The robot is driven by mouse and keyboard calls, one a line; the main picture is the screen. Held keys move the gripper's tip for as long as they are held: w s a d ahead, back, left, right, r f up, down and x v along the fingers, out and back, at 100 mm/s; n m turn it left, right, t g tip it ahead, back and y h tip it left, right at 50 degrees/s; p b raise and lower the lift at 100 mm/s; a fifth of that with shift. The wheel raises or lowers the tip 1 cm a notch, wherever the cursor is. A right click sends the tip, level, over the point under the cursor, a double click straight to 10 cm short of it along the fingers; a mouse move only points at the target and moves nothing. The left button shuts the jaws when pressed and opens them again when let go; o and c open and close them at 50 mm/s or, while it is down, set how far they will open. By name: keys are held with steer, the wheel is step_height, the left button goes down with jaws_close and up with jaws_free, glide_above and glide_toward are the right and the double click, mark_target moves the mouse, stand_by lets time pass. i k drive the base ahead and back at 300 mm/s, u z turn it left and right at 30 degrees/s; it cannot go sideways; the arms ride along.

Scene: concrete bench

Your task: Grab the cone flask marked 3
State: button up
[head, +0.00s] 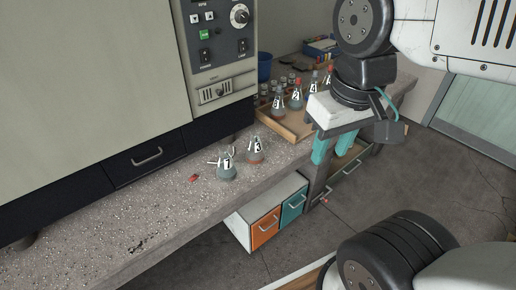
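The cone flask marked 3 (256,152) stands upright on the speckled bench top, with reddish contents and a dark number on a white label. Another cone flask marked 1 (227,170) stands close to its left and nearer the front, with grey-green contents. My gripper (334,148) points down to the right of both flasks, near the bench's front edge. Its two teal fingers are apart with nothing visible between them. It is clear of the flask marked 3.
A wooden tray (290,134) holding several labelled flasks stands behind, partly hidden by my arm. A large machine (215,50) fills the back left. A small red object (194,178) lies left of the flasks. The bench's front left is mostly clear.

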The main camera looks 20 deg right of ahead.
mark_target(255, 155)
steer(key=z, duration=2.95)
steer(key=k, duration=1.15)
steer(key=u, duration=1.15)
steer(key=i, duration=0.5)
steer(key=u, duration=0.05)
